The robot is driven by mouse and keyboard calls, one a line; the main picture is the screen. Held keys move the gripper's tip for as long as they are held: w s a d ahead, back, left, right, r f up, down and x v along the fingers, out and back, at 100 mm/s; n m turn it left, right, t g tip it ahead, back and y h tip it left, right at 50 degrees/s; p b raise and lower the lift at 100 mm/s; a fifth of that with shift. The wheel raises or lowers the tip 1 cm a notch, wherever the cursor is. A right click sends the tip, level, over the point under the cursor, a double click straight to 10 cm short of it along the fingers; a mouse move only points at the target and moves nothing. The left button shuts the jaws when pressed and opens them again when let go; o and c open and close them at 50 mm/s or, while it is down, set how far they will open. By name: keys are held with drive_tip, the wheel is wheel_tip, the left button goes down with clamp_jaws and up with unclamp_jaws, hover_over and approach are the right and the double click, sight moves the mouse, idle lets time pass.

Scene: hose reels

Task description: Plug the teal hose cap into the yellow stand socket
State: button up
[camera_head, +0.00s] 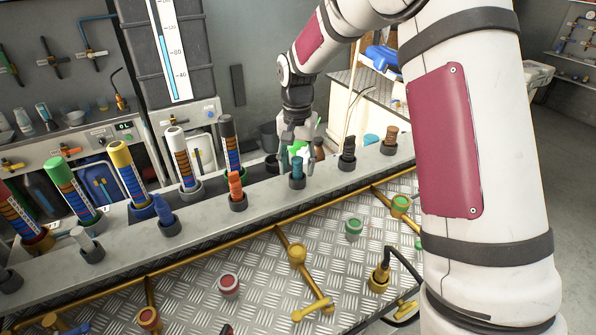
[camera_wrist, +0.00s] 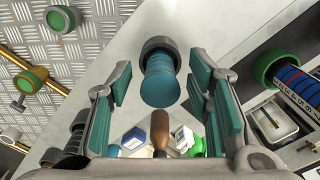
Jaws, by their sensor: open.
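The teal hose cap (camera_head: 297,168) stands upright in a dark collar on the long grey ledge. In the wrist view the teal cap (camera_wrist: 160,85) lies between the two teal-padded fingers of my gripper (camera_wrist: 160,70), with gaps on both sides. In the head view my gripper (camera_head: 296,146) is over the cap, pointing down, and open. A yellow round fitting (camera_head: 297,254) sits on a gold pipe over the metal plate. It may be the yellow stand socket; I cannot tell for sure.
An orange cap (camera_head: 236,186), a blue cap (camera_head: 164,212) and a black cap (camera_head: 348,150) stand along the ledge. Striped tubes, one yellow-topped (camera_head: 122,155), rise behind it. Red fitting (camera_head: 228,284) and green fitting (camera_head: 354,227) are on the plate. A hooked black pipe (camera_head: 405,262) rises at right.

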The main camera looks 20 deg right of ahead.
clamp_jaws()
drive_tip(key=shift+r, duration=0.15)
